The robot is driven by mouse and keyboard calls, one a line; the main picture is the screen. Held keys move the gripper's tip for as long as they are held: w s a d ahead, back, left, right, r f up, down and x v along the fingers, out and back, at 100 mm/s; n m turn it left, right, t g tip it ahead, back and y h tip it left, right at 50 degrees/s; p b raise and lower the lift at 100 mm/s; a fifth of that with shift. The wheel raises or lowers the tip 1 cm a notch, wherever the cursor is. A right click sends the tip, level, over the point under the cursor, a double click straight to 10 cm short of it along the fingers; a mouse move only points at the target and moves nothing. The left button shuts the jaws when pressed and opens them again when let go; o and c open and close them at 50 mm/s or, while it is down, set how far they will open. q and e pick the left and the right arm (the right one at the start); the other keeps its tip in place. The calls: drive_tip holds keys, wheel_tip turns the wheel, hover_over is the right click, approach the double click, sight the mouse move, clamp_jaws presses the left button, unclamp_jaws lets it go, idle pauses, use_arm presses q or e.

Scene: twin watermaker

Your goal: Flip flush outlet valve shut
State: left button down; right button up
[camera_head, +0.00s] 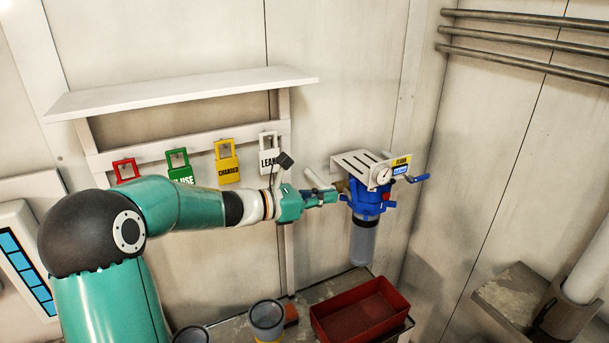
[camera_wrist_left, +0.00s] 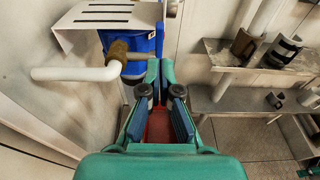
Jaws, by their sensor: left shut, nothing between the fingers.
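A blue filter head (camera_head: 368,199) with a clear bowl (camera_head: 362,243) hangs under a white slotted bracket (camera_head: 352,165) on the wall. A gauge (camera_head: 384,176) sits at its front. A yellow label (camera_head: 401,161), seemingly reading FLUSH, is above a blue lever handle (camera_head: 418,179) that sticks out to the right. My left gripper (camera_head: 335,196) is shut and empty, just left of the filter head. In the left wrist view its fingers (camera_wrist_left: 160,75) point past the right side of the blue head (camera_wrist_left: 146,44).
A white pipe (camera_wrist_left: 75,73) enters a brass fitting (camera_wrist_left: 118,50) close to my fingers. Below stand a red tray (camera_head: 360,312) and a grey cup (camera_head: 267,315). Coloured tags, including a yellow one (camera_head: 227,162), hang under a shelf (camera_head: 185,88). Wall right of the lever is clear.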

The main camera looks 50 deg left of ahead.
use_arm(q)
drive_tip(key=s+a+r, duration=0.1)
drive_tip(key=s+r, duration=0.4)
drive_tip(key=r, duration=0.3)
drive_tip(key=shift+a+r, duration=0.2)
drive_tip(key=shift+r, duration=0.2)
